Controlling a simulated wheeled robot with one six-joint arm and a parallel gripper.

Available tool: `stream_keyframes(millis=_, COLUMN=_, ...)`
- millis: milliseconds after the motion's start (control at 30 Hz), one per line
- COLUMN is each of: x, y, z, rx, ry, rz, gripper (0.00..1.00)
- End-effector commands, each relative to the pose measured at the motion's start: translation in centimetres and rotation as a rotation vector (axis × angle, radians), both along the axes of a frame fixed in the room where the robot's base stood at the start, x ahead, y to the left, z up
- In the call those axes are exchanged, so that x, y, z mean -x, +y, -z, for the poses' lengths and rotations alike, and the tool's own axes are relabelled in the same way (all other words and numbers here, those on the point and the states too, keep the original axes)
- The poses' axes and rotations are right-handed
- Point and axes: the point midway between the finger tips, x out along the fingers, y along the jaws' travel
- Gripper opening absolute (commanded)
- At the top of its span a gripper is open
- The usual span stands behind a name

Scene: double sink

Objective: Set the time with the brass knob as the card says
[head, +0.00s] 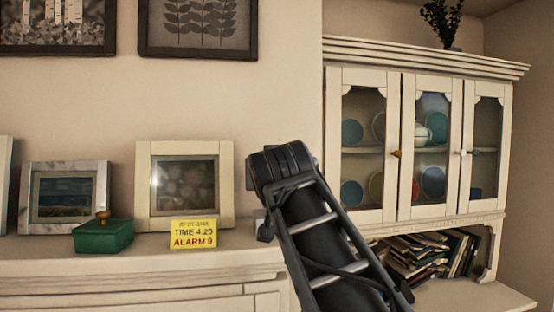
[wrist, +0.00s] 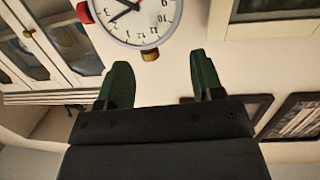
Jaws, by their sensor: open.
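A yellow card (head: 193,233) stands on the white ledge in the head view. It reads "TIME 4:20" in dark letters and "ALARM 9" in red, below a small line too faint to read. In the wrist view a white clock dial (wrist: 128,28) is cut off by the top edge. Dark hands show, but I cannot read the time surely. The brass knob (wrist: 150,55) sits on the clock's rim, and a red knob (wrist: 84,12) is at its left. My gripper (wrist: 160,72) is open and empty, its green fingers apart, with the brass knob showing between and beyond the tips.
A green box with a round knob (head: 103,235) and picture frames (head: 185,215) stand on the ledge (head: 140,258), left of my arm. A glass-door cabinet (head: 408,150) with dishes stands at right, above leaning books (head: 430,252). My arm hides part of the ledge; no clock shows there.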

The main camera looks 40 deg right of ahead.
Motion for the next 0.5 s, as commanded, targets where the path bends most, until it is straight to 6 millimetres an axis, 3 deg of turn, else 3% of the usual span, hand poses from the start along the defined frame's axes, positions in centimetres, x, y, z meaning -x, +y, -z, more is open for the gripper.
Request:
stream_keyframes(millis=100, x=0.9, y=-1.1, z=-2.9, rx=0.037, ry=-0.085, rz=0.042, gripper=0.61)
stream_keyframes(millis=200, x=1.1, y=-1.6, z=-4.4, rx=0.053, ry=-0.121, rz=0.057, gripper=0.61)
stream_keyframes(millis=500, x=-2.8, y=-4.4, z=-5.2, rx=0.057, ry=-0.131, rz=0.062, gripper=0.61)
